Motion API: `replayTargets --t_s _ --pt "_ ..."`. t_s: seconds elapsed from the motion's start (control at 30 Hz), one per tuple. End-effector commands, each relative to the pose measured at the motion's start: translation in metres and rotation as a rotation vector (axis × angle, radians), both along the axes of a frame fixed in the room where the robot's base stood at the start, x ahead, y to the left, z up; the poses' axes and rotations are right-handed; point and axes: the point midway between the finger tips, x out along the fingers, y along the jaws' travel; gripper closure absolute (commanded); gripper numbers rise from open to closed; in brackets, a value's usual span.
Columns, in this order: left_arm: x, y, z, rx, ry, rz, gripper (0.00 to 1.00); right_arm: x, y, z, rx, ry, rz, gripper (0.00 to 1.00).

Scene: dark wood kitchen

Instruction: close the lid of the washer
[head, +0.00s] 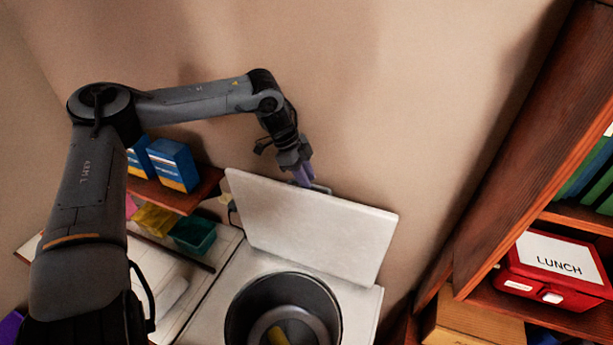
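The washer (227,300) is a white top-loader at the bottom middle of the head view. Its round dark drum is open at the top, with something yellow inside. The white lid (310,226) stands raised at the back of the washer, near the wall. My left gripper (303,178) is at the lid's top edge, on its far side, with purple fingers pointing down. The fingertips are partly hidden by the lid, so I cannot tell whether they are apart or touching it. My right gripper is not in view.
A wooden wall shelf (160,194) with blue boxes (172,165) is under my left arm. A wooden bookcase with a red lunch box (554,268) stands at the right. A white surface with a green bin (194,235) lies left of the washer.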

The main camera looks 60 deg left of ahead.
Motion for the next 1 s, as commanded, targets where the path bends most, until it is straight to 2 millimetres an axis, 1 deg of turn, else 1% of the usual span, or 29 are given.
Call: replayTargets --t_s 0.17,0.47,0.6,0.63,1.0 --pt "0.0019 -0.002 -0.0067 -0.001 -0.001 0.0 0.76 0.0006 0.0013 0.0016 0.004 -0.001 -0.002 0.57" --pt "0.0022 -0.0023 -0.0074 -0.001 0.0 0.001 0.76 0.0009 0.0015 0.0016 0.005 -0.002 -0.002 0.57" --pt "0.0023 -0.0022 -0.0073 -0.001 0.0 0.001 0.97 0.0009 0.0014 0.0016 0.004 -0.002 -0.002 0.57" --pt "0.0023 -0.0022 -0.0073 -0.001 0.0 0.001 1.0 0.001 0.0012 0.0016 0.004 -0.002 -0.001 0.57" --pt "0.002 -0.0032 -0.0073 0.0 -0.002 -0.001 1.0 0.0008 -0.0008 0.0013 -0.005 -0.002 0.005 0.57"
